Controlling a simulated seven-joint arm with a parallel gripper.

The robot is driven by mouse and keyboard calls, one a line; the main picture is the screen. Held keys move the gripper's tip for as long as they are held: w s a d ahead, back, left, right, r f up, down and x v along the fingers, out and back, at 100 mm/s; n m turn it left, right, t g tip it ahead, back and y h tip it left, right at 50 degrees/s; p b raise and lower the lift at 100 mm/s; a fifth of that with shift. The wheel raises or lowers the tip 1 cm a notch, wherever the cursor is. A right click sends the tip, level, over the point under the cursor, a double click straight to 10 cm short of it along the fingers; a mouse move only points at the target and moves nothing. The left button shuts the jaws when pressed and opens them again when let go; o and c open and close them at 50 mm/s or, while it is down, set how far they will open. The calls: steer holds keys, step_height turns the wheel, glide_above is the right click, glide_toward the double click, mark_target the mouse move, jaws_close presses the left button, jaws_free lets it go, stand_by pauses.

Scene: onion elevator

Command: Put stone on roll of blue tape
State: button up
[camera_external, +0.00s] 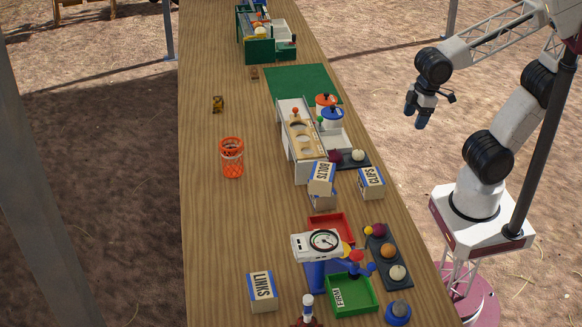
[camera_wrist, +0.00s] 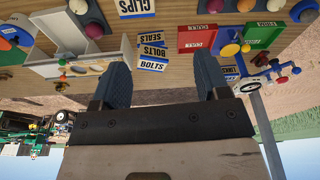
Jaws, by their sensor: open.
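A round blue object (camera_external: 398,314) with a greyish middle sits at the near right corner of the table; it may be the roll of blue tape, but it is too small to be sure. I cannot pick out a stone with certainty. A pale round item (camera_external: 398,273) lies at the near end of a dark tray, and another pale round item (camera_external: 358,155) lies on a second dark tray farther back. My gripper (camera_external: 417,119) hangs beyond the table's right edge, apart from everything. In the wrist view its two fingers (camera_wrist: 162,78) are spread, with nothing held between them.
An orange basket (camera_external: 232,158) stands there.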

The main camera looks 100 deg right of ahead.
steer(key=shift+m, duration=0.6)
steer(key=shift+s+d+f, duration=0.15)
steer(key=shift+s+d, duration=0.5)
steer(key=shift+s, duration=0.35)
steer(key=shift+s+d+f, duration=0.1)
steer(key=shift+s+d, duration=0.5)
steer(key=shift+s, duration=0.35)
